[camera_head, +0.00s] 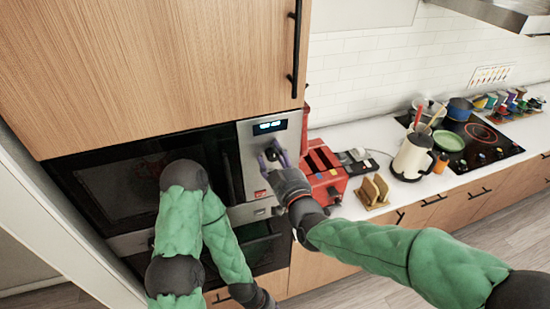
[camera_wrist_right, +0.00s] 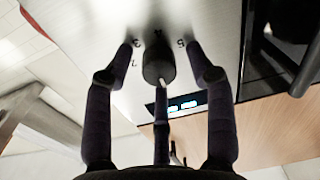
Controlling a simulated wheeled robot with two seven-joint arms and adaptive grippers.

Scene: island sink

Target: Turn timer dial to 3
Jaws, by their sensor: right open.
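The timer dial (camera_wrist_right: 158,64) is a dark round knob on a silver panel in the right wrist view. A pale mark shows on its lower edge, and small numerals including 3 and 5 are printed around its upper side. My right gripper (camera_wrist_right: 159,48) is open, with a purple finger on each side of the dial and a gap visible at each side. A third finger lies below it. In the head view my right gripper (camera_head: 273,155) is at the oven's control panel (camera_head: 262,186) and hides most of the dial.
A lit display (camera_head: 269,127) sits above the dial. The black oven door (camera_head: 115,190) is left of the panel. A red toaster (camera_head: 322,172) stands close on the right, with a wooden rack (camera_head: 373,190) and white kettle (camera_head: 411,157) beyond. A wooden cabinet (camera_head: 160,60) is above.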

